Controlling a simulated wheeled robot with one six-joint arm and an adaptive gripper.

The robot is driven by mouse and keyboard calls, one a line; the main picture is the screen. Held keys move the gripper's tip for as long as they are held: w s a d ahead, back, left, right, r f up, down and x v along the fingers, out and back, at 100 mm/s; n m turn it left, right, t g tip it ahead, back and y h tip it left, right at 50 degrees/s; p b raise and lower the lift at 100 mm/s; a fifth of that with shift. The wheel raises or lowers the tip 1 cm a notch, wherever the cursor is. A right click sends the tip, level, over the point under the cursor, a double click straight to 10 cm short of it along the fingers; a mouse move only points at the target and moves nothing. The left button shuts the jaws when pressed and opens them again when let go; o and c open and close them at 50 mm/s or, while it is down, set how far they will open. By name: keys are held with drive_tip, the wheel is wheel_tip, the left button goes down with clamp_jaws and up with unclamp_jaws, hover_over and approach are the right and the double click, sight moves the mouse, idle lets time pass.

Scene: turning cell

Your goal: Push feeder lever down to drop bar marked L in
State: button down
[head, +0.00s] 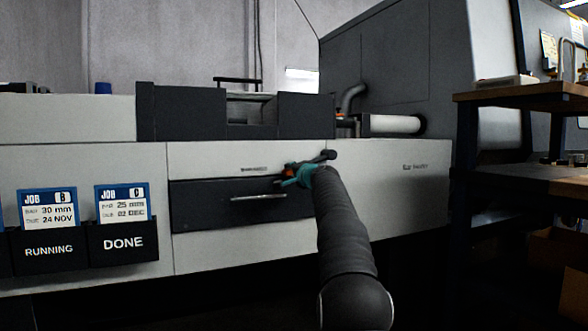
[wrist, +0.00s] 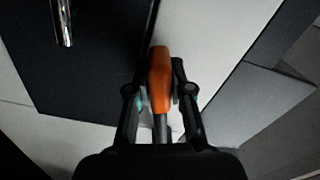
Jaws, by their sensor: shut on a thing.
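The feeder lever has an orange handle (head: 288,172) and sits on the front of the pale feeder cabinet (head: 390,180), just right of a dark drawer front (head: 220,200). In the wrist view the orange handle (wrist: 160,78) lies between the two black fingers, its dark shaft running down between them. My gripper (head: 296,175) is shut on the lever handle; it also shows in the wrist view (wrist: 160,92). My arm and gripper hide part of the lever in the head view. I cannot make out a bar marked L in either view.
A silver drawer handle (head: 258,196) is left of my gripper. Job cards B (head: 47,209) and C (head: 122,203) sit in holders reading RUNNING and DONE at left. A wooden-topped bench (head: 520,95) stands at right. A pale cylinder (head: 392,124) lies above the cabinet.

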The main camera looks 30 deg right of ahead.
drive_tip(key=shift+w+f+n, duration=0.1)
drive_tip(key=shift+f+n, duration=0.2)
drive_tip(key=shift+f, duration=0.2)
drive_tip(key=c, duration=1)
unclamp_jaws()
drive_tip(key=shift+d, duration=0.1)
drive_tip(key=shift+c, duration=0.2)
drive_tip(key=shift+s, duration=0.2)
drive_tip(key=shift+s, duration=0.2)
drive_tip(key=s, duration=1.1)
drive_tip(key=shift+s+a, duration=0.2)
drive_tip(key=shift+a, duration=0.15)
